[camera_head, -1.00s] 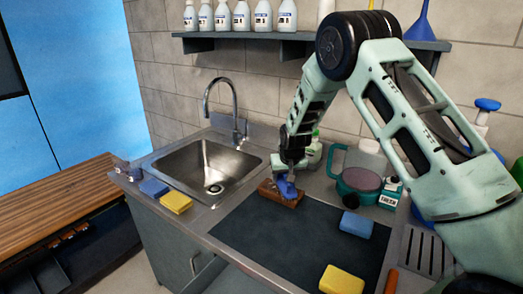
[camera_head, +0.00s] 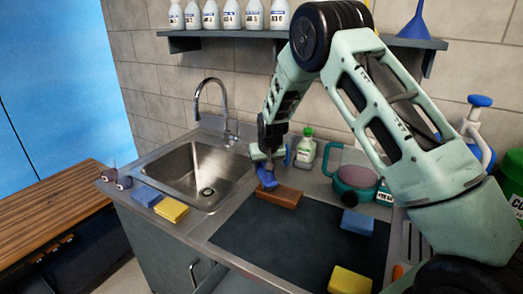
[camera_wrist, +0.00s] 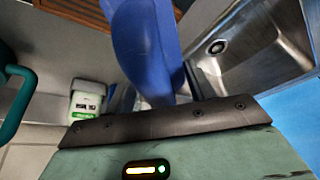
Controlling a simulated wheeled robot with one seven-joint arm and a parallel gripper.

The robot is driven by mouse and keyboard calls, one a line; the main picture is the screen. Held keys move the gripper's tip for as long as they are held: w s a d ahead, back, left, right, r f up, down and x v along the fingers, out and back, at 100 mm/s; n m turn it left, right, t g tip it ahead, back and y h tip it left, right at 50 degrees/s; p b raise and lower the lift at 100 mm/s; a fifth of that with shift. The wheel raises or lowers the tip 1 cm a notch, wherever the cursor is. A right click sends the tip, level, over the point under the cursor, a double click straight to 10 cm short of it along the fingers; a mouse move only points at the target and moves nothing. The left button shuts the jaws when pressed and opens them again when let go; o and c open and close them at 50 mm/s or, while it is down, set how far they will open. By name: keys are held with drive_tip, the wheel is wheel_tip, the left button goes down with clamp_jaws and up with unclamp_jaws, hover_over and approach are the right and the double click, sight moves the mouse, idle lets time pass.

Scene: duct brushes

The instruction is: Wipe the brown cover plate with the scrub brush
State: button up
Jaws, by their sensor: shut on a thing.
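A brown block-like piece, which looks like the cover plate (camera_head: 278,197), lies at the back edge of the dark mat. My gripper (camera_head: 270,157) is above and behind its left end, pointing down. It is shut on the blue scrub brush (camera_head: 265,177), whose lower end is close to the plate's left end; I cannot tell if they touch. In the wrist view, the blue brush (camera_wrist: 148,45) rises from behind the dark edge of my gripper. A brown slatted surface shows at the top left there. The brush's bristles cannot be made out.
The sink (camera_head: 238,172) is to the left, with blue and yellow sponges (camera_head: 171,209) in front of it. A green-capped bottle (camera_head: 306,150) and a teal jug (camera_head: 352,182) stand behind the mat (camera_head: 285,242). A blue sponge (camera_head: 357,221) and yellow sponge (camera_head: 349,280) lie at right.

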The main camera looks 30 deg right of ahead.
drive_tip(key=shift+r+p, duration=0.4)
drive_tip(key=shift+r, duration=0.4)
drive_tip(key=shift+r+p, duration=1.05)
drive_tip(key=shift+r, duration=0.85)
